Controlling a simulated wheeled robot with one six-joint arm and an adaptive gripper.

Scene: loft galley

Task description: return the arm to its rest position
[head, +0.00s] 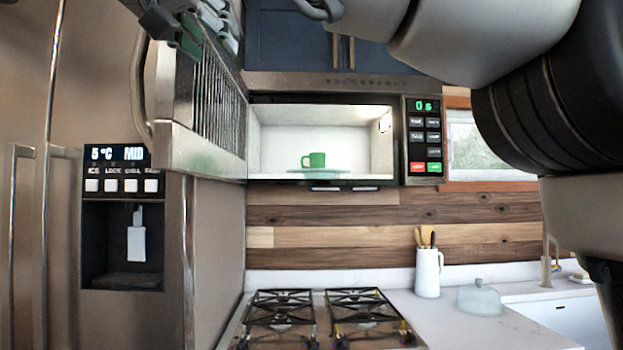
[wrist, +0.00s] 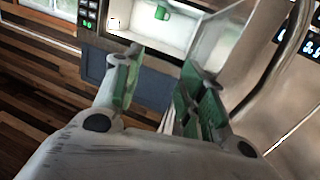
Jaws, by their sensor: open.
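My gripper (head: 182,33) shows at the upper left of the head view, in front of the top of the open microwave door (head: 205,150). In the wrist view my gripper (wrist: 155,78) has its two green-padded fingers apart with nothing between them. I cannot tell whether a finger touches the door. My arm runs across the top and right of the head view. A green mug (head: 317,160) stands upright inside the open microwave (head: 352,83), on a pale plate; the mug also shows at the top of the wrist view (wrist: 161,13).
The steel fridge (head: 215,250) stands at the left, close to the door. Below are the gas hob (head: 320,318), a white jug of utensils (head: 428,272) and a glass dome (head: 479,298) on the counter. Blue cabinets (head: 290,45) are above the microwave.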

